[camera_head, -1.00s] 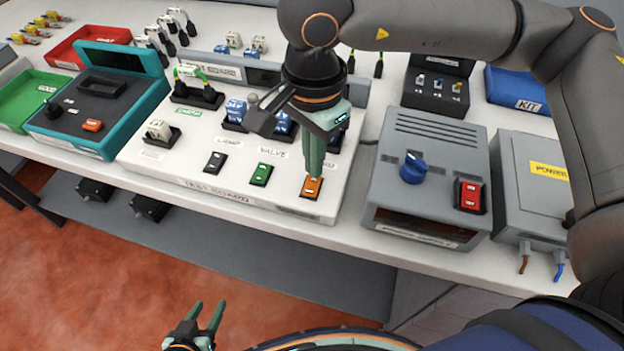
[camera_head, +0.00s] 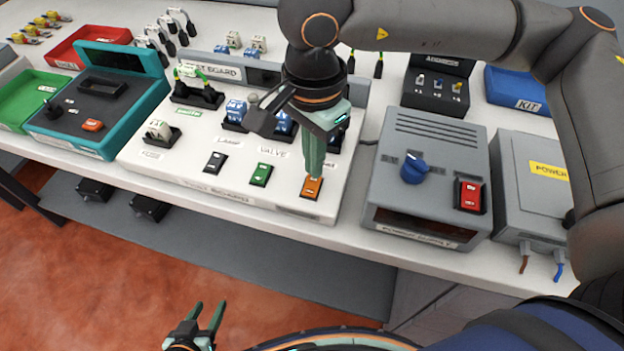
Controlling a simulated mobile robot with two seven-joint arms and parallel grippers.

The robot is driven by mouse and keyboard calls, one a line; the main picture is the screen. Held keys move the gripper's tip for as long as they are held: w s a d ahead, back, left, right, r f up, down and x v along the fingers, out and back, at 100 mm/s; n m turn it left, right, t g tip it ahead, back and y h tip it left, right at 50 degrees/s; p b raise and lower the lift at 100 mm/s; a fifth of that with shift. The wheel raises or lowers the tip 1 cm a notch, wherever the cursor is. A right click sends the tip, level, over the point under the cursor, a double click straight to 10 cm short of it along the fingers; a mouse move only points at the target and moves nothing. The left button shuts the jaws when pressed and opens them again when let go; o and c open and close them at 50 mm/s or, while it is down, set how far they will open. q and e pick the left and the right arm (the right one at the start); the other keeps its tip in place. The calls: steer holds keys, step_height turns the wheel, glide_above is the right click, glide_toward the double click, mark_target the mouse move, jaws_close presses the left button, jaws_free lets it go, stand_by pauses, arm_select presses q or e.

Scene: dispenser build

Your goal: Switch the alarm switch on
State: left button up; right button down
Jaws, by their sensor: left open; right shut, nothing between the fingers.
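The alarm switch (camera_head: 312,189) is an orange rocker at the right end of the switch row on the white test board (camera_head: 190,187). My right gripper (camera_head: 313,174) is shut and empty, pointing down, with its fingertips at the far edge of the orange rocker. I cannot tell whether they press on it. The label behind it is mostly hidden by the fingers. The green valve switch (camera_head: 261,174) and the black lamp switch (camera_head: 215,163) sit to its left. My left gripper (camera_head: 208,312) is open and empty, low in front of the table.
A grey power supply (camera_head: 427,173) with a blue knob and red switch stands right of the board. A grey power box (camera_head: 533,185) is beyond it. A teal tester (camera_head: 98,107) stands to the left. Blue connectors (camera_head: 236,111) sit behind the switches.

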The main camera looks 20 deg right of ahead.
steer(key=shift+f+b, duration=1)
stand_by(0.4)
steer(key=shift+r, duration=0.1)
steer(key=shift+r+p, duration=1.9)
steer(key=shift+r, duration=1.55)
